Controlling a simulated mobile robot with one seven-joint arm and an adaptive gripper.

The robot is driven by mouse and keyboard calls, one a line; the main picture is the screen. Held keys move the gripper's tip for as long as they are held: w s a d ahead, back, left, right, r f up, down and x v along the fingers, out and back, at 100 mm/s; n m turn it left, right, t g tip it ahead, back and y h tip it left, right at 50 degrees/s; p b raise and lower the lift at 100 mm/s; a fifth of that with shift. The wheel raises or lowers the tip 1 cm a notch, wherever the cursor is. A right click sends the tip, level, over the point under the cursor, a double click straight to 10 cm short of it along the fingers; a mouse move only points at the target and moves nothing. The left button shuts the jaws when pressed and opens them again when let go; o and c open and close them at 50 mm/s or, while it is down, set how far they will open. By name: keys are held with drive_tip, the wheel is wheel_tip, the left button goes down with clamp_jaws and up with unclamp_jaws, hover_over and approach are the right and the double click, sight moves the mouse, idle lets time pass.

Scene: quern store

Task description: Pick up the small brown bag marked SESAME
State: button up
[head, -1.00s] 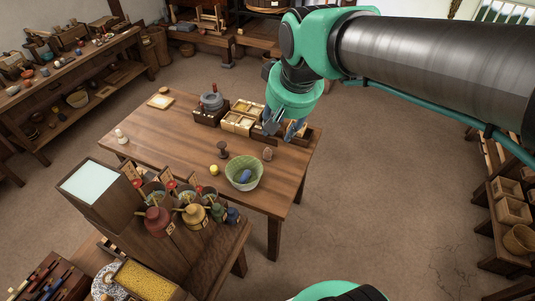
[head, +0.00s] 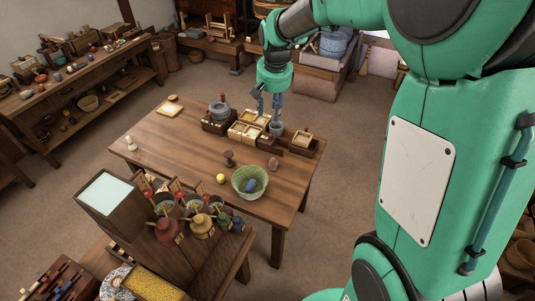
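A small brown rounded object (head: 273,164) stands on the wooden table, right of the green bowl; it may be the bag, but it is too small to read any marking. My gripper (head: 269,109) points down over the back right of the table, above the open wooden boxes and a small grey cup. It is well behind the brown object and apart from it. Its two fingers are spread, with nothing seen between them.
The table (head: 175,150) holds a green bowl (head: 243,190) with a blue item inside, a yellow ball (head: 220,178), a dark goblet-like piece (head: 230,158), wooden boxes (head: 247,130) and a grey quern (head: 219,112). A front stand carries several jars (head: 202,225).

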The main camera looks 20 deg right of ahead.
drive_tip(key=w+d+f+m+g+p, duration=0.1)
drive_tip(key=w+d+f+p, duration=0.25)
drive_tip(key=w+f, duration=0.9)
drive_tip(key=m+g+p, duration=0.1)
drive_tip(key=g+p, duration=0.1)
hover_over(273, 159)
wheel_tip(273, 159, down, 19)
drive_tip(key=shift+w+a+f, duration=0.1)
drive_tip(key=shift+f, duration=0.35)
drive_tip(key=shift+f+p, duration=0.3)
drive_tip(key=shift+f, duration=3.95)
drive_tip(key=shift+f, duration=0.2)
drive_tip(key=shift+f+p, duration=0.35)
drive_tip(key=shift+f, duration=2.05)
drive_tip(key=shift+c, duration=0.5)
clamp_jaws()
